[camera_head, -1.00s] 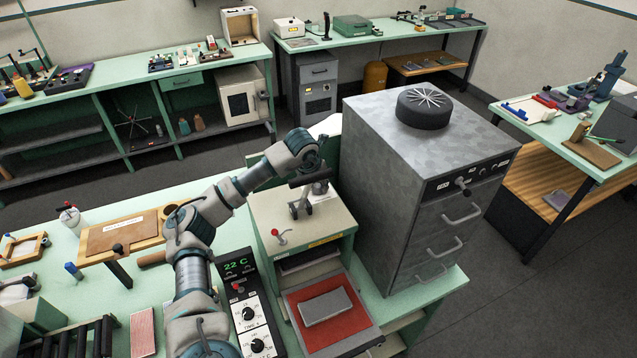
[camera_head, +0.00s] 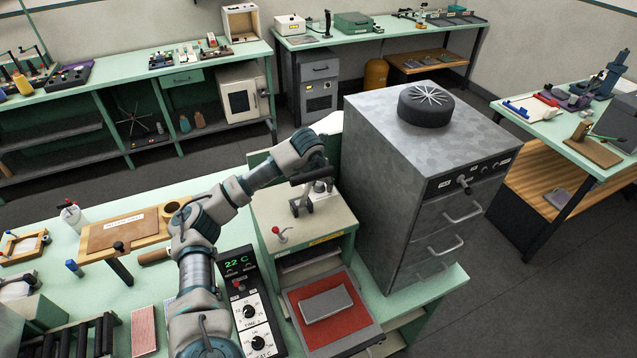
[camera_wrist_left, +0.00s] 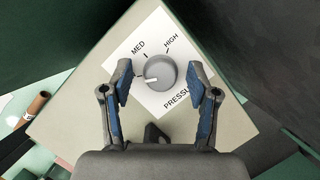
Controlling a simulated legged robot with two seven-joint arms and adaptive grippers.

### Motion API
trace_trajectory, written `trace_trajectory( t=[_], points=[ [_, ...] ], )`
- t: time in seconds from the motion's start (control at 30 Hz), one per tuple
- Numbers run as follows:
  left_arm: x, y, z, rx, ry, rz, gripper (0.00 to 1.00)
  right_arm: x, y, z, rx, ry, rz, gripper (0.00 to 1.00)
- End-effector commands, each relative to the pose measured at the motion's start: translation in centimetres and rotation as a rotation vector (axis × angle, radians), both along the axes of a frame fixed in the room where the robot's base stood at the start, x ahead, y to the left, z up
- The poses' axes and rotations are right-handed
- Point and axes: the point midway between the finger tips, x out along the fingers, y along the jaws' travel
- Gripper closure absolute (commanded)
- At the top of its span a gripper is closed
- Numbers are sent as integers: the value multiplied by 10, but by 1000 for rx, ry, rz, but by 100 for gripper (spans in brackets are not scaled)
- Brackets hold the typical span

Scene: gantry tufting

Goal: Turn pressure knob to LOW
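The grey pressure knob (camera_wrist_left: 160,73) sits on a white label plate (camera_wrist_left: 136,48) in the left wrist view. The plate reads MED, HIGH and PRESSURE; no LOW label is visible, and my left finger covers part of that side. The knob's white mark points left, below MED. My left gripper (camera_wrist_left: 159,70) is open, with one finger on each side of the knob and a visible gap on both sides. In the head view my left gripper (camera_head: 302,196) is above the top of the cream press box (camera_head: 325,222), hiding most of the knob. My right gripper is not in view.
A small red-tipped lever (camera_head: 279,235) stands on the box's left. A control panel (camera_head: 245,290) reading 22 C is left of it. A tall grey cabinet (camera_head: 400,170) stands close on the right. A red tray (camera_head: 340,325) with a grey block is in front.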

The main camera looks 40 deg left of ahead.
Motion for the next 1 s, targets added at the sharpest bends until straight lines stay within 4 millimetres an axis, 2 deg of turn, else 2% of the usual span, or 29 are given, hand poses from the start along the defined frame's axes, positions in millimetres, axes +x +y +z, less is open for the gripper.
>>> trace_trajectory(
  t=[0.33, 0.7, 0.83, 1.0],
  points=[
    [-3, -2, 12, 1, -9, -1, 39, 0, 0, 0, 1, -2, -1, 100],
    [-28, -10, 83, -1, -9, -2, 39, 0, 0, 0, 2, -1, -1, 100],
    [-35, -11, 100, -1, -6, -1, 39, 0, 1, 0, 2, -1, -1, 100],
    [-39, -11, 110, -2, -2, -1, 39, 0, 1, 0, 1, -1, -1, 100]
  ],
)
